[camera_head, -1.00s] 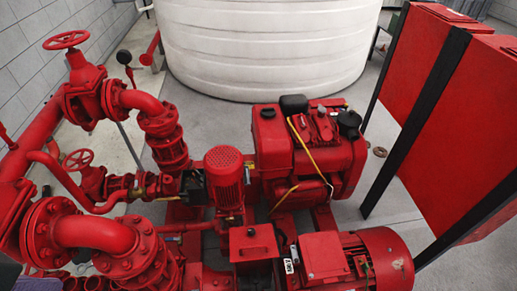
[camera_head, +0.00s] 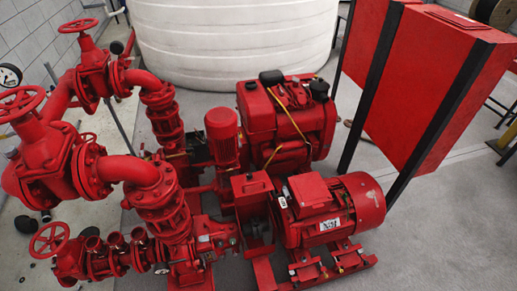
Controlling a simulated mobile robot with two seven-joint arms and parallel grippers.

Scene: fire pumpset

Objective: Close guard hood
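A red box-shaped cover (camera_head: 252,187) with a small handle on top, which looks like the guard hood, stands between the pump (camera_head: 195,262) and the red electric motor (camera_head: 330,210). Its top plate faces up toward me and looks tilted. I cannot tell from this view whether it is open or shut. Below the cover, a dark gap and part of the coupling area (camera_head: 256,232) show. Neither of my grippers is in view.
Red pipes and valves with handwheels (camera_head: 78,26) fill the left side. A red engine (camera_head: 287,122) stands behind the motor, and a white tank (camera_head: 235,45) behind that. Red cabinets (camera_head: 425,85) on black posts stand at the right. Grey floor is clear at front right.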

